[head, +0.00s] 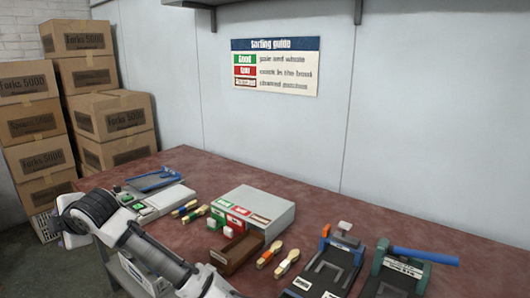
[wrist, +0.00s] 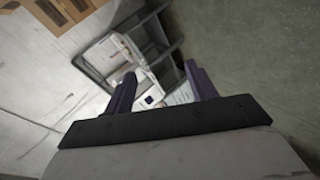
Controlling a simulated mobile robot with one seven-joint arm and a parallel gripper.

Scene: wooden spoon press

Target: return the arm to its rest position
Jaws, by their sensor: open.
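My arm (head: 150,250) reaches from the bottom of the head view to the left, across the table's front left corner. My gripper (wrist: 161,85) shows in the wrist view with its two purple fingers apart and nothing held between them. Its fingertips are not clearly visible in the head view. Beyond the fingers, the wrist view shows a grey shelf-like frame (wrist: 165,50) with pale items, and bare floor (wrist: 255,50).
The red-brown table (head: 340,200) holds a grey sorter box (head: 270,205), a brown tray (head: 238,252), several wooden spoons (head: 287,262), a blue-framed press (head: 330,268), a green press (head: 398,270) and a white device (head: 158,200). Cartons (head: 110,125) stand at left.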

